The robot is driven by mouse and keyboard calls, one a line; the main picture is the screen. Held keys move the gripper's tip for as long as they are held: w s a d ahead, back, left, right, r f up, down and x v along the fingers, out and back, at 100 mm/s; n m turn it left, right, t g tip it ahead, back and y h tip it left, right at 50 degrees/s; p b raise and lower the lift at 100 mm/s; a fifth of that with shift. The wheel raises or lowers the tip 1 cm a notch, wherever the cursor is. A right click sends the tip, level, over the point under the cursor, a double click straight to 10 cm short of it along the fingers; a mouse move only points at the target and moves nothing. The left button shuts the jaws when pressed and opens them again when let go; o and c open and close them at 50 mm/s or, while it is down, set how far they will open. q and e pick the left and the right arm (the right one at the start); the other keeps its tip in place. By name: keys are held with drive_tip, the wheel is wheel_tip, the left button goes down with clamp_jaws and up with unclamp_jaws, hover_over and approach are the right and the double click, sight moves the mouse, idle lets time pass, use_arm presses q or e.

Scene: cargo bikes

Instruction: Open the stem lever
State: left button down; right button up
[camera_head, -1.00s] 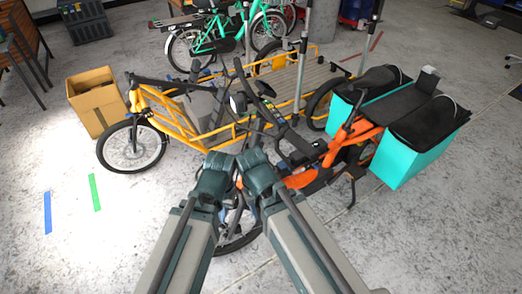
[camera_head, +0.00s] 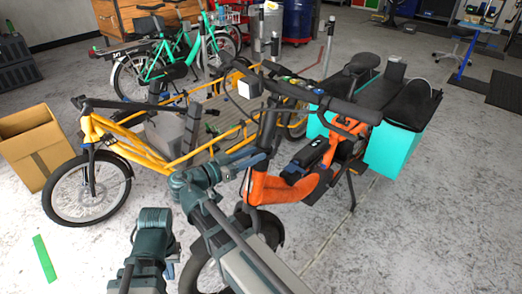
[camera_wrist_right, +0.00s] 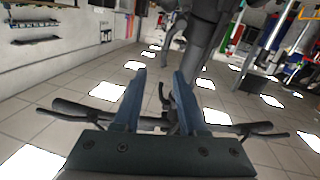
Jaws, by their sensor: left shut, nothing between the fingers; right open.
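The orange cargo bike (camera_head: 285,188) stands right of centre, its black handlebar (camera_head: 335,103) above a dark upright stem (camera_head: 267,132). My right gripper (camera_head: 250,164) reaches the stem from the left, below the handlebar. In the right wrist view the right gripper (camera_wrist_right: 157,78) is open. A small dark curved piece (camera_wrist_right: 164,97), perhaps the stem lever, shows between its blue fingers; I cannot tell whether they touch it. The handlebar spans behind them. The lever is not clear in the head view. My left gripper (camera_head: 170,270) is low at the left, shut and empty, mostly hidden.
A yellow cargo bike (camera_head: 140,150) stands close behind on the left, with a cardboard box (camera_head: 35,150) beside it. Turquoise panniers (camera_head: 392,150) hang at the orange bike's rear. Green bikes (camera_head: 185,55) stand at the back.

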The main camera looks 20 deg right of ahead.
sight(280, 138)
drive_tip(key=shift+m+h, duration=0.3)
drive_tip(key=x, duration=1.3)
drive_tip(key=shift+w+r, duration=0.15)
drive_tip(key=shift+w, duration=0.25)
drive_tip(key=shift+c, duration=0.3)
clamp_jaws()
idle(0.6)
